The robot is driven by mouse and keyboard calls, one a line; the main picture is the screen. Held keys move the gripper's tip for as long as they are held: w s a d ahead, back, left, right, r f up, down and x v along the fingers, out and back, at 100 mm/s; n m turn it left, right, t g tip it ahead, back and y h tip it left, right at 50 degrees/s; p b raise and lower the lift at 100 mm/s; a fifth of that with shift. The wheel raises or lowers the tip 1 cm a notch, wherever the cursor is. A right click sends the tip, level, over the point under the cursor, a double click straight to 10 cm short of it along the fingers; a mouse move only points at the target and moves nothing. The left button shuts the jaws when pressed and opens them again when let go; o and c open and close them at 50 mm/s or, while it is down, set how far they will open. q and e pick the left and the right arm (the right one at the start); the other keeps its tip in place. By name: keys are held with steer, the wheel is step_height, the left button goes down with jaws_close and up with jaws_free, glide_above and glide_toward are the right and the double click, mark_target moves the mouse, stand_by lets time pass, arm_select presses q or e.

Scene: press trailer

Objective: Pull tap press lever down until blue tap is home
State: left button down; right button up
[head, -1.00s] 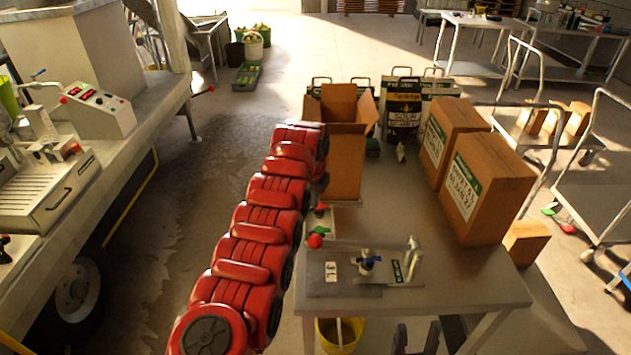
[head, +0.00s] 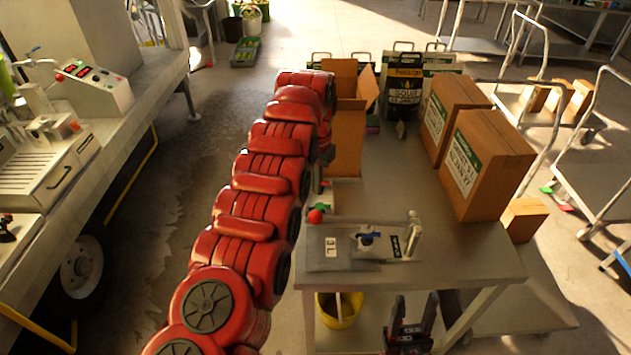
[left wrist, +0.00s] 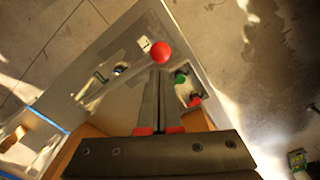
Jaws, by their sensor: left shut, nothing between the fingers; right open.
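The red ball (head: 316,216) of the press lever stands at the left edge of the table's press, beside a bag (head: 340,252) marked 3L. The blue tap (head: 367,238) sits at the press, right of the bag. In the left wrist view the red ball (left wrist: 161,52) is just beyond the tips of my left gripper (left wrist: 158,72), and the blue tap (left wrist: 120,70) is to its left. My left gripper is shut and empty; whether it touches the ball I cannot tell. The arm mostly hides it in the head view. My right gripper (head: 410,326) is open, low before the table.
An open cardboard box (head: 345,145) stands at the table's back left, right by my left arm. Two closed boxes (head: 487,165) stand at the right. A small green part (left wrist: 180,78) lies beside my left fingers. The table's middle is clear.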

mark_target(315, 212)
arm_select(q)
steer(key=shift+f, duration=2.9)
steer(key=shift+a+f+b, duration=0.1)
steer(key=shift+f+b, duration=0.2)
steer(key=shift+f, duration=1.45)
steer(key=shift+f+b, duration=0.7)
steer(key=shift+f, duration=0.4)
steer(key=shift+r, duration=0.1)
step_height(315, 212, up, 6)
steer(key=p, duration=0.3)
steer(key=shift+r, duration=1.95)
